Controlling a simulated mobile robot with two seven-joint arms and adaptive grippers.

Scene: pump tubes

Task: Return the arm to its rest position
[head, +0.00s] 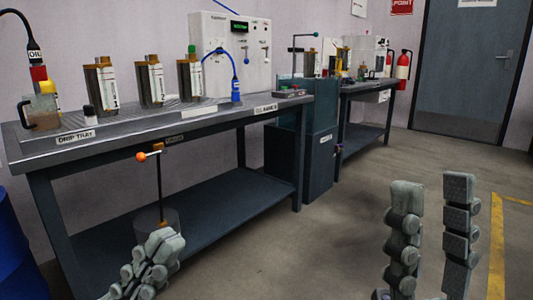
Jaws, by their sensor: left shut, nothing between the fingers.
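My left gripper (165,243) is at the bottom left of the head view, in front of the workbench (155,142). Its grey jointed fingers are together, with nothing seen between them. My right gripper (432,190) is at the lower right, over the bare floor. Its two fingers point up and stand apart, with only floor seen between them. Neither gripper is seen touching the bench. Most of both arms is outside the view.
The bench carries a jug (43,113), several brown-and-silver cylinders and a white control box (232,55). An orange-knobbed lever (142,157) stands near the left gripper. A blue drum (10,245) is at far left. Floor (335,240) is clear between the grippers.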

